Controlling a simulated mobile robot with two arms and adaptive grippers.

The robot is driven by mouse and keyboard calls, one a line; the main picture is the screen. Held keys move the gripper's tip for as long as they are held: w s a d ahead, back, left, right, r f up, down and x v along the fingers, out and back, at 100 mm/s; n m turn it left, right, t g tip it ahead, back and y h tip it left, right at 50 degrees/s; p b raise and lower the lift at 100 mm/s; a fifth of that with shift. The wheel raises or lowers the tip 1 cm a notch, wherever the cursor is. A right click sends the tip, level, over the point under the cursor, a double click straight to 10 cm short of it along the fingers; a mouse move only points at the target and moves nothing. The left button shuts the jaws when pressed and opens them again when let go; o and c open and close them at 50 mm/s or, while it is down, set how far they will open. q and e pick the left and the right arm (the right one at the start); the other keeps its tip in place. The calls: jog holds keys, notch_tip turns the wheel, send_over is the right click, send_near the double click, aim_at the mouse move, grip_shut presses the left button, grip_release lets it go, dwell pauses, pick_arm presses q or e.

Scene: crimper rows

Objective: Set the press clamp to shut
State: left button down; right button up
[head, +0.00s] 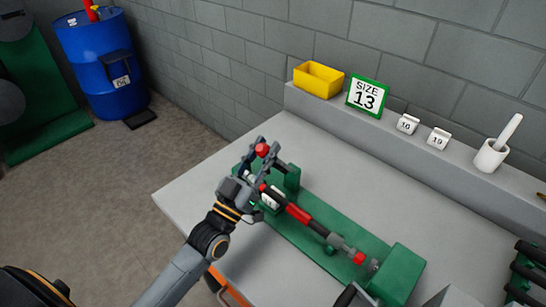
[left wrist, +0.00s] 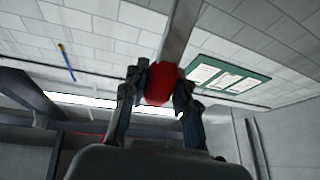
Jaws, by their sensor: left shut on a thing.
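The press clamp is a green bench fixture (head: 318,228) on the grey table, with a red and grey rod lying along it. A lever with a red knob stands at its left end, and the knob (head: 262,150) is the highest part. My left gripper (head: 263,153) is at this end, its fingers on either side of the knob and shut on it. In the left wrist view the red knob (left wrist: 160,84) sits between the two dark fingers, with a grey bar rising beyond it. My arm and gripper hide part of the fixture's left end. My right gripper is not in view.
A ledge along the wall holds a yellow bin (head: 318,80), a "SIZE 13" sign (head: 367,96), two small number blocks and a white cup (head: 491,156). Dark rollers (head: 528,270) stand at the right edge. A blue barrel (head: 101,65) stands on the floor at back left.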

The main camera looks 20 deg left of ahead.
pick_arm(q)
jog(key=s+f+t+b, duration=0.1)
jog(key=b, duration=0.1)
jog(key=s+a+f+b, duration=0.1)
jog(key=b, duration=0.1)
jog(key=shift+s+n+t, duration=0.1)
jog(key=shift+n+t, duration=0.2)
jog(key=shift+t, duration=0.1)
